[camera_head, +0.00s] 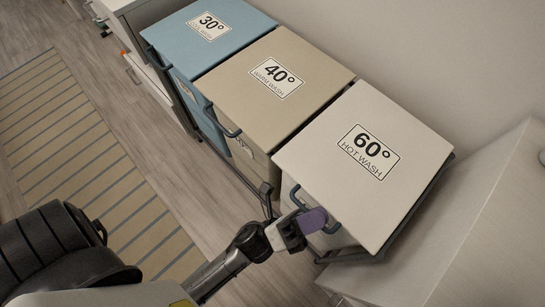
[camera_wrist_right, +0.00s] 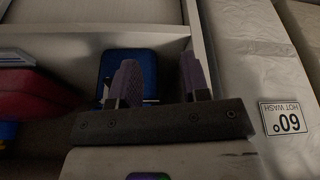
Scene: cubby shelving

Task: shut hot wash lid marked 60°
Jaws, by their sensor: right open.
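The white lid marked 60° HOT WASH (camera_head: 335,165) lies over its hamper (camera_head: 292,190) at the right of the head view. It looks about level, like the lids beside it; I cannot tell if a small gap is left under it. My left gripper (camera_head: 306,225) is at the lid's front edge, by the dark handle, with a purple finger over the hamper's front. Its opening is unclear. My right gripper (camera_wrist_right: 160,85) shows in the right wrist view with its two purple fingers apart and nothing clearly between them. A 60° label (camera_wrist_right: 285,117) appears upside down to its right.
The beige 40° lid (camera_head: 310,65) and blue 30° lid (camera_head: 185,55) lie on neighbouring hampers. A pale cabinet (camera_head: 490,250) stands at the right. The wrist view shows a shelf with a blue item (camera_wrist_right: 143,63) and a red item (camera_wrist_right: 35,95). Floor with a striped rug (camera_head: 75,150) is open at left.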

